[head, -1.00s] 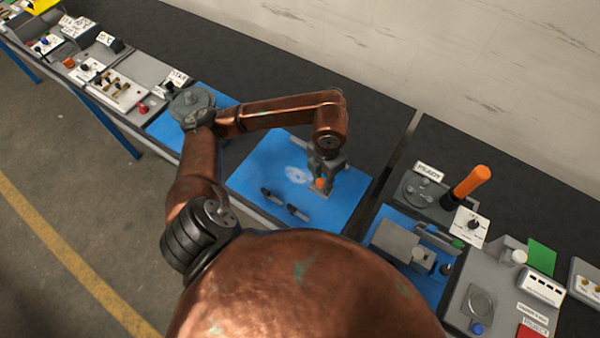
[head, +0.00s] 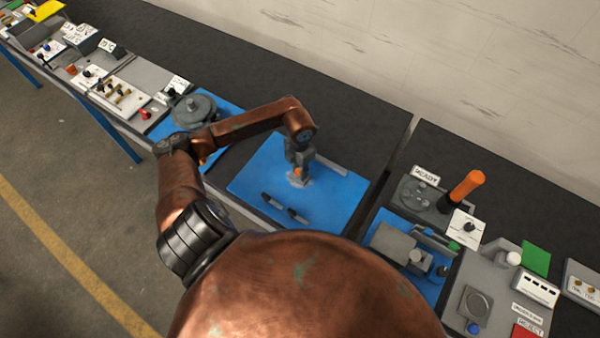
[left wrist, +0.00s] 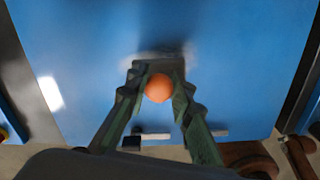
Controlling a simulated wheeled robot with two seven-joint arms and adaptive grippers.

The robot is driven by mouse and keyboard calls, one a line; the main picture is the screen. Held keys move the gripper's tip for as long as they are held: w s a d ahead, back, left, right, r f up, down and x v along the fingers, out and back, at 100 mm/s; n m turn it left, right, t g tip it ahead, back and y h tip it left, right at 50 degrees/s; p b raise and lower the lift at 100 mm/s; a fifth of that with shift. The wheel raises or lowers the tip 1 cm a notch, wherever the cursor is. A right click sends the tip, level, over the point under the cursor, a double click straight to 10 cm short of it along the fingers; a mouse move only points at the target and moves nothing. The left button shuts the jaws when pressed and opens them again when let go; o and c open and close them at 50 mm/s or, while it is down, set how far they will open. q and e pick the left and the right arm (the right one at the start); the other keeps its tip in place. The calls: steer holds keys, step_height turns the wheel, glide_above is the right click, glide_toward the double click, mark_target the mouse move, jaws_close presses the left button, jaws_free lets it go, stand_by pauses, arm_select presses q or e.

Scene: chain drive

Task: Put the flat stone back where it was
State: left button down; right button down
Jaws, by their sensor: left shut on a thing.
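My left gripper (head: 299,173) is over the blue mat (head: 335,205) in the middle of the bench. In the left wrist view its fingers (left wrist: 158,86) are shut around an orange round knob (left wrist: 159,88). A flat grey piece (left wrist: 157,66) shows just beyond the knob, and I take it to be the flat stone. Its underside is hidden, so I cannot tell whether it touches the mat. A pale smudge (head: 294,183) lies on the mat around the gripper's tip. My right gripper is not in view.
A narrow grey strip (head: 331,163) lies along the mat's far side. Two small dark parts (head: 271,199) lie near its front edge. A round grey device (head: 194,109) stands left. A unit with an orange handle (head: 466,187) stands right. The mat's right part is clear.

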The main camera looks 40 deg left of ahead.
arm_select(q)
steer(key=shift+f, duration=0.95)
steer(key=c, duration=2.2)
jaws_free()
steer(key=shift+f, duration=0.2)
steer(key=o, duration=0.5)
steer(key=shift+r, duration=0.1)
steer(key=shift+r, duration=0.1)
step_height(320, 180, up, 12)
steer(key=shift+r+b, duration=0.1)
steer(key=shift+b, duration=0.7)
